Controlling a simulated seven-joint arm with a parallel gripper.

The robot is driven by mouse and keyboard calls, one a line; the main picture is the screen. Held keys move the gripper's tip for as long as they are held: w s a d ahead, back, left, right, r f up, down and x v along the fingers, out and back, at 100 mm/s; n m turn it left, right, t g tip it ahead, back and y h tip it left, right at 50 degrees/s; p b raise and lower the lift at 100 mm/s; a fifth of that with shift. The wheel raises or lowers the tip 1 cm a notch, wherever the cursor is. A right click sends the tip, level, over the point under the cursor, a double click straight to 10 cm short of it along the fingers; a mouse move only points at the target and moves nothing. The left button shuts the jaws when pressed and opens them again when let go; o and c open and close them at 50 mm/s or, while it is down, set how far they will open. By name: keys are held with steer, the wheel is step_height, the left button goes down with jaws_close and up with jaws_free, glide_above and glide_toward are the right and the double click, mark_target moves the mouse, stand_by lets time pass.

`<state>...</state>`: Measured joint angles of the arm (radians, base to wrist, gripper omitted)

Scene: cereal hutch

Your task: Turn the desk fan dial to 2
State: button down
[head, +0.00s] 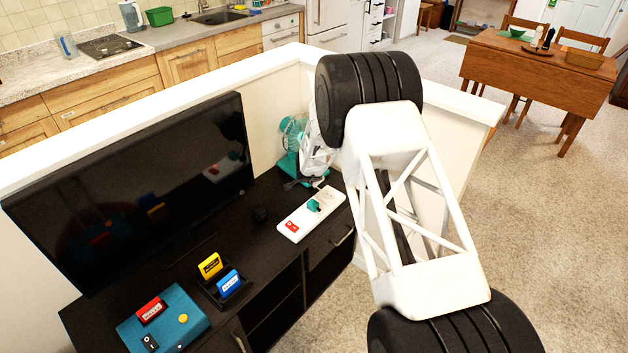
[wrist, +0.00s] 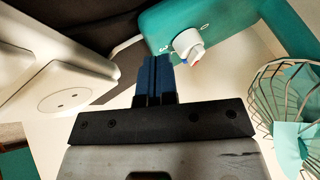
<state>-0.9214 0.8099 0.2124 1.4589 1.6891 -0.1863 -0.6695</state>
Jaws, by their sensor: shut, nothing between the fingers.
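The teal desk fan (head: 290,140) stands at the back right of the black cabinet, partly hidden behind my arm. In the wrist view its teal base (wrist: 225,18) carries a white dial (wrist: 187,43) with a small red mark on its lower right side. A 0 shows right of the dial and what looks like a 3 on its left; other marks are hidden. My gripper (wrist: 156,60) has its blue fingers shut and empty. The fingertips are close below and left of the dial, seemingly beside it; I cannot tell if they touch. In the head view, the dial is not discernible.
The fan's wire cage (wrist: 285,95) is right of my gripper. A white power strip (head: 325,194) with a teal plug (head: 314,206) lies in front of the fan. A television (head: 140,190), a teal console (head: 185,325) and colored cartridges (head: 210,265) stand left. A white half wall is behind.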

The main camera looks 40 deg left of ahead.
steer(key=shift+w+a, duration=0.15)
steer(key=shift+a, duration=0.4)
steer(key=shift+w+a, duration=0.15)
steer(key=shift+a, duration=0.4)
steer(key=shift+a, duration=0.15)
